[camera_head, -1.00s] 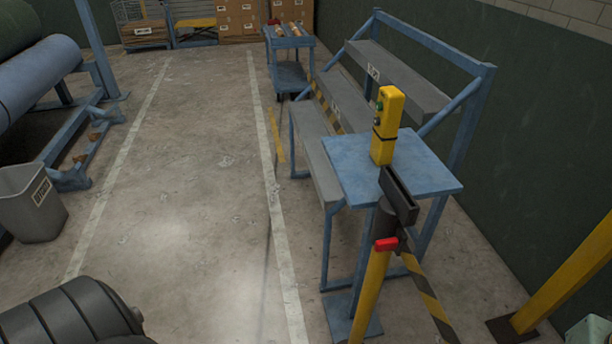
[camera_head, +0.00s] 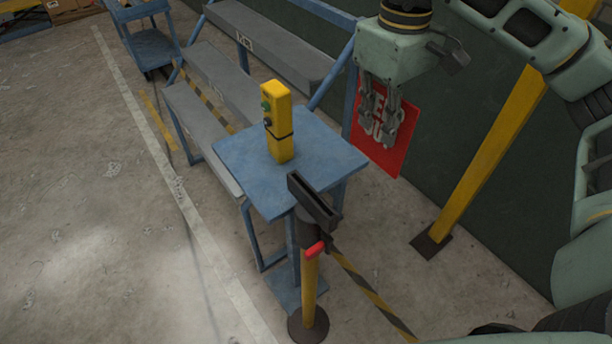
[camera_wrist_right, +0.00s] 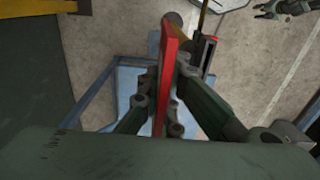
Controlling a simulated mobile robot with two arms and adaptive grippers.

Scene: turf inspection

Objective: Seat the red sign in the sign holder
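The red sign (camera_head: 402,135) with white lettering hangs to the right of the blue stand. My right gripper (camera_head: 378,128) is shut on it, fingers over its face. In the right wrist view the sign (camera_wrist_right: 168,65) shows edge-on between the fingers (camera_wrist_right: 160,95). The sign holder (camera_head: 315,200) is a black slotted bracket on a yellow post; its slot looks empty. The sign is apart from it, up and to the right in the head view. The holder also shows in the right wrist view (camera_wrist_right: 203,58). My left gripper (camera_wrist_right: 285,9) is small at that view's top edge; its opening is unclear.
A blue stand (camera_head: 330,155) bears a yellow button box (camera_head: 277,120) close behind the holder. A striped belt (camera_head: 365,292) runs from the post. A yellow column (camera_head: 490,150) stands at right. The floor at left is clear.

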